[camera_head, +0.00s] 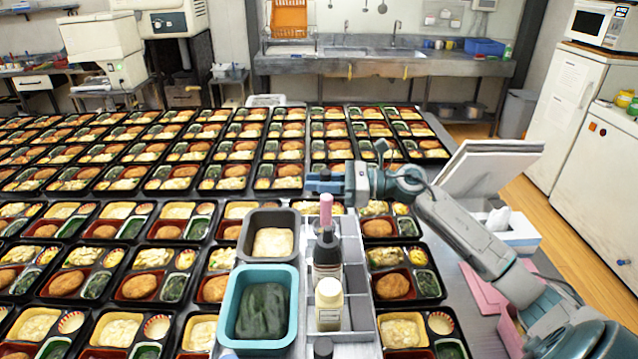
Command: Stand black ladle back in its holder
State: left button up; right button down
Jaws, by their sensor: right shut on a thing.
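My right gripper (322,182) reaches in from the right, above the far end of the grey divided holder (358,262). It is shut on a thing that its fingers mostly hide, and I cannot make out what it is. A pink upright tip (326,208) shows just below the fingers; I cannot tell whether it touches them. Below the tip stands a dark bottle (327,262) in the holder. I cannot clearly pick out the black ladle. My left gripper is not in view.
A cream-capped bottle (329,304) stands in the holder. Left of it are a teal tub (228,310) with dark green food and a grey tub (250,222) with pale food. Filled bento trays (112,258) crowd the table. A white stand (488,168) is at the right.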

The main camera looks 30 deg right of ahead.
jog(key=c, duration=1.2)
grip_release()
jog(key=shift+s+d+f+b, duration=0.15)
jog(key=shift+s+d+b, duration=0.05)
jog(key=shift+d+b, duration=0.15)
jog(key=shift+p+v, duration=1)
jog(key=shift+v, duration=4)
